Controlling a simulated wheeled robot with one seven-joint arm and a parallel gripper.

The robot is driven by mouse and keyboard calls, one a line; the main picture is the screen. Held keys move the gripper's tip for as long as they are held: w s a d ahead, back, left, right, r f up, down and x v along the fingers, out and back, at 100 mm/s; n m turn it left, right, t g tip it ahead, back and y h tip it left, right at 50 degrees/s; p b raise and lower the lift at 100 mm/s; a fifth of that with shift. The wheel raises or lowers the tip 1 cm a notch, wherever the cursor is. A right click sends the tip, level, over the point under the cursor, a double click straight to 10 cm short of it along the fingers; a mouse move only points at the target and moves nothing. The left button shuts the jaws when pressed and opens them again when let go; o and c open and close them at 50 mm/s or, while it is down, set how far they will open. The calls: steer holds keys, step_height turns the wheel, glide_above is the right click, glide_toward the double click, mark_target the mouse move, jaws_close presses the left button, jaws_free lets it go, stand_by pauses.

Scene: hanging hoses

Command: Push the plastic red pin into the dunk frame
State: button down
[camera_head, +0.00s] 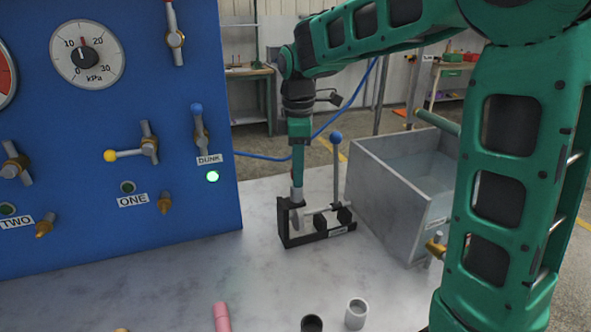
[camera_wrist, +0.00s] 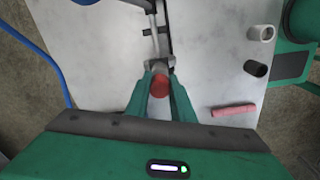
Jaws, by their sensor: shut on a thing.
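The black dunk frame (camera_head: 320,236) stands on the marble table with light grey parts and a small label at its front. It also shows in the wrist view (camera_wrist: 168,32), where its light rod runs away from my fingers. My gripper (camera_head: 297,196) points down at the frame's left end. In the wrist view my fingers (camera_wrist: 160,90) are closed around a round red end, which I take for the red pin (camera_wrist: 159,85). The pin's lower part is hidden. I cannot tell how deep it sits in the frame.
A blue-knobbed lever (camera_head: 336,165) rises behind the frame. A grey water tank (camera_head: 390,211) stands to the right. The blue panel (camera_head: 120,215) is at left, with a lit green lamp (camera_head: 212,177) under DUNK. A pink cylinder (camera_head: 221,317), a white cup (camera_head: 356,314) and a black cup (camera_head: 311,324) are in front.

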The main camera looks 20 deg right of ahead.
steer(key=shift+f, duration=0.45)
steer(key=c, duration=1.5)
jaws_free()
steer(key=shift+o, duration=0.2)
step_height(320, 180, up, 11)
steer(key=shift+w+f, duration=0.1)
steer(key=shift+f, duration=0.1)
